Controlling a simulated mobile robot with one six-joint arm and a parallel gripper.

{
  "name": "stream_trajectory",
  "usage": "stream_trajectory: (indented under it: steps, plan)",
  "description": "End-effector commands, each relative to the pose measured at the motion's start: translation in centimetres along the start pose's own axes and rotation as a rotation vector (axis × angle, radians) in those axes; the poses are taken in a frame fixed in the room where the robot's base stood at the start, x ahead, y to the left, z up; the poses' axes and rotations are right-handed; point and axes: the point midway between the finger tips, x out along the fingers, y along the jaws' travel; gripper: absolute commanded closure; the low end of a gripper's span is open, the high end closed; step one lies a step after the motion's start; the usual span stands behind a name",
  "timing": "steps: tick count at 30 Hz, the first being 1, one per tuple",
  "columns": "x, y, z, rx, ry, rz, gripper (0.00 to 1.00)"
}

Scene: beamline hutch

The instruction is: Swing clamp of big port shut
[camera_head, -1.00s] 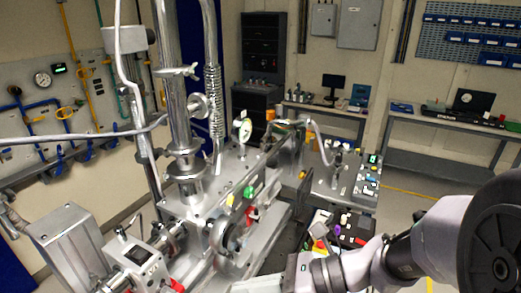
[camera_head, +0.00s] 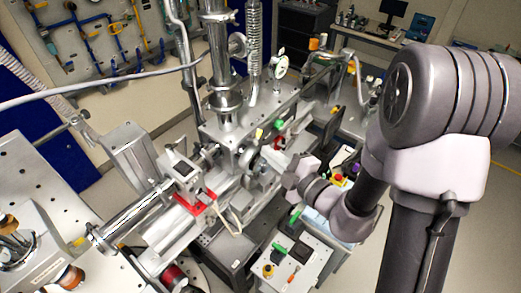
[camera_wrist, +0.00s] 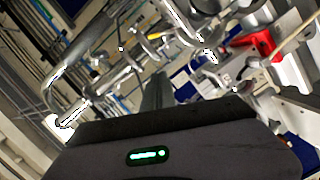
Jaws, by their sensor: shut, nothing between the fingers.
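The steel vacuum chamber (camera_head: 232,128) stands mid-picture in the head view. A round flanged port (camera_head: 249,160) shows on its near side; I take it for the big port. Its clamp is too small to make out, so I cannot tell how far it is swung. My gripper's wrist end is close to the right of this port, and the fingertips are hard to see there. In the wrist view my gripper (camera_wrist: 158,78) is shut and empty, its fingers pointing toward blurred metal pipework.
A red bracket (camera_head: 197,204) sits on the beam pipe left of the port; the red part also shows in the wrist view (camera_wrist: 259,44). A cart with a tool tray (camera_head: 287,262) stands in front. A cable crosses the upper left. Floor is clear at lower right.

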Motion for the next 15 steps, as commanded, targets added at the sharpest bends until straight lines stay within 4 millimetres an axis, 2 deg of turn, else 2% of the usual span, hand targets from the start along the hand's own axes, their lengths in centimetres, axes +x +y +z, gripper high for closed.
stream_trajectory:
  steps: [1, 10, 15]
  plan:
    - [0.9, -0.8, 0.3, -0.007, 0.004, 0.002, 1.00]
    - [7.5, 0.2, -0.3, -0.001, 0.004, -0.001, 1.00]
    - [8.2, 0.1, 2.5, 0.000, -0.001, 0.000, 1.00]
